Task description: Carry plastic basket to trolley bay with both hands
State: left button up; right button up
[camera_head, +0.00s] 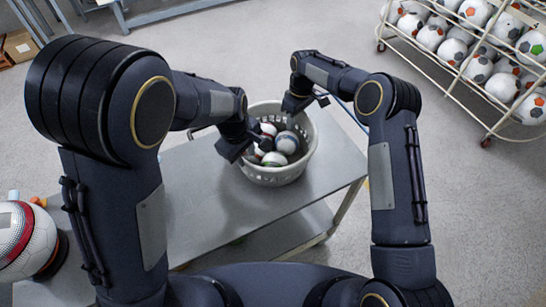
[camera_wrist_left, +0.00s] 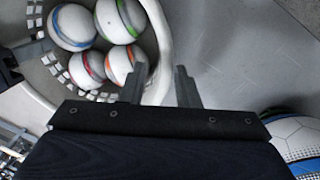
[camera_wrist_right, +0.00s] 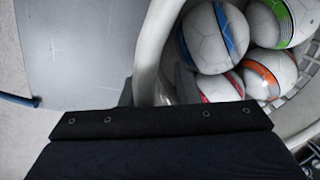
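The plastic basket (camera_head: 277,178), pale and slotted, holds several balls and stands on a grey metal table. My left gripper (camera_head: 236,146) is at the basket's left side. In the left wrist view its fingers (camera_wrist_left: 161,88) are apart, one inside and one outside the rim (camera_wrist_left: 160,35), with a gap beside the rim. My right gripper (camera_head: 297,103) is at the far right rim. In the right wrist view its fingers (camera_wrist_right: 155,92) are apart on either side of the rim (camera_wrist_right: 150,55); their contact with it is unclear. I cannot identify the trolley bay.
A wire rack (camera_head: 455,75) full of balls stands at the upper right. A red and white ball (camera_head: 25,240) sits at the left. A bench frame (camera_head: 150,12) is at the back. The floor (camera_head: 480,220) at right is clear.

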jog(key=shift+r, duration=0.2)
pick_arm(q)
jog(key=r, duration=0.5)
jog(key=shift+s+a+r, duration=0.15)
jog(key=shift+s+a, duration=0.1)
jog(key=shift+s, duration=0.05)
pick_arm(e)
notch_tip(320, 180, up, 12)
jog(key=w+d, duration=0.1)
jog(key=shift+w+f, duration=0.15)
jog(key=shift+f, duration=0.1)
jog(key=shift+d, duration=0.1)
